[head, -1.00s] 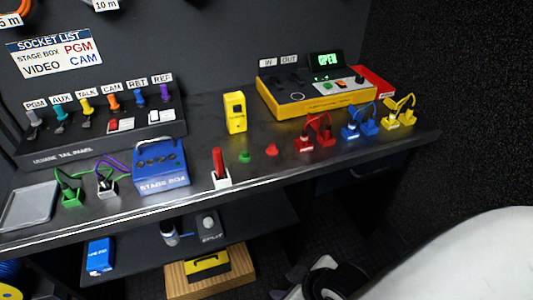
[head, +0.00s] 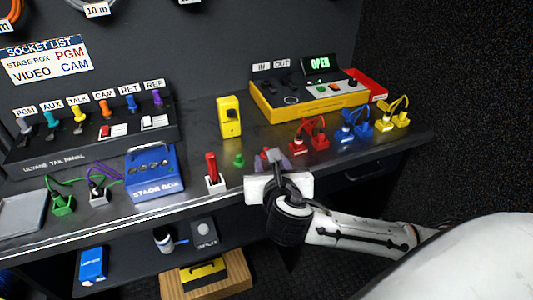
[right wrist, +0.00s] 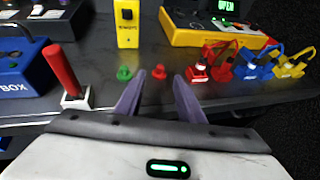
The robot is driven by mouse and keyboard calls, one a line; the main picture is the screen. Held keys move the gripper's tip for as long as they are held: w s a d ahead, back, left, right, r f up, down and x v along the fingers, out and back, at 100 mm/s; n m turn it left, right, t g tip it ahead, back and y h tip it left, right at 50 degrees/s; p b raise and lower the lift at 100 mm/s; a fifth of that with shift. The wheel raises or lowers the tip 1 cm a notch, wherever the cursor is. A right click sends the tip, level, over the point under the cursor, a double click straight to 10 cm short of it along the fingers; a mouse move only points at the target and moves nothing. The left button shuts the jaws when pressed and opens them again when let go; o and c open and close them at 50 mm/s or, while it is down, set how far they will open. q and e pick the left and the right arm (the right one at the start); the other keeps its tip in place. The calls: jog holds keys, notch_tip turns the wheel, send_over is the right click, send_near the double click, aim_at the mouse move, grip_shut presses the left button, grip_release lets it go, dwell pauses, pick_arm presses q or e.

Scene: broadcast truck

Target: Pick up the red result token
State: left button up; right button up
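The small red result token (right wrist: 159,72) stands on the dark bench, just right of a similar green token (right wrist: 124,73). In the head view the red token is mostly hidden behind my right gripper (head: 272,160). In the right wrist view my right gripper (right wrist: 158,96) is open and empty. Its two purple-grey fingers are spread apart and point towards the red token, which shows between and beyond their tips. My left gripper is in neither view.
A red stick in a white holder (head: 213,183) and a blue stage box (head: 155,173) stand to the left. A yellow device (head: 229,117) stands behind. Red (head: 320,141), blue and yellow plugs with cables stand to the right. A yellow console (head: 300,108) stands at the back.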

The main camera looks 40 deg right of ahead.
jog(key=x, duration=0.6)
jog(key=b+x, duration=0.1)
jog(key=x, duration=0.2)
jog(key=shift+d+f, duration=0.15)
jog(key=shift+f, duration=0.2)
jog(key=shift+c, duration=0.3)
grip_shut()
